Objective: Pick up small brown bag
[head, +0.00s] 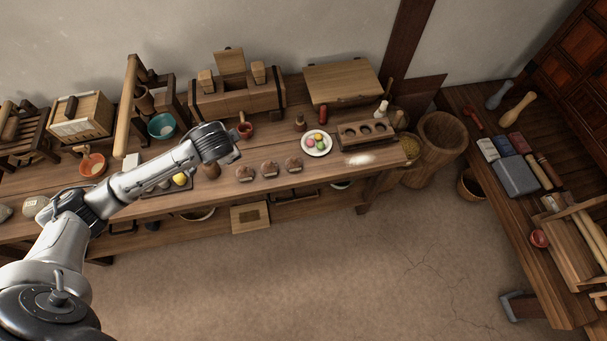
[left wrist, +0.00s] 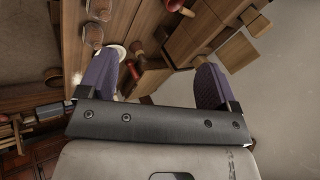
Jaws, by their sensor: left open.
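Three small brown bags sit in a row along the front of the wooden bench: a left one (head: 245,173), a middle one (head: 270,168) and a right one (head: 293,165). Small brown lumps that look like these bags also show at the upper left of the left wrist view (left wrist: 92,36). My left gripper (left wrist: 155,78) is open, with its two purple fingers apart and nothing held between them. In the head view, the left gripper (head: 231,155) is above the bench, just behind and left of the left bag; its fingers are mostly hidden there. My right gripper is not in view.
A white plate with coloured sweets (head: 316,143) and a wooden mould block (head: 366,133) stand right of the bags. A small red-brown pot (head: 245,130) and a large wooden box (head: 236,98) are behind. A teal bowl (head: 162,126) stands left. The floor in front is clear.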

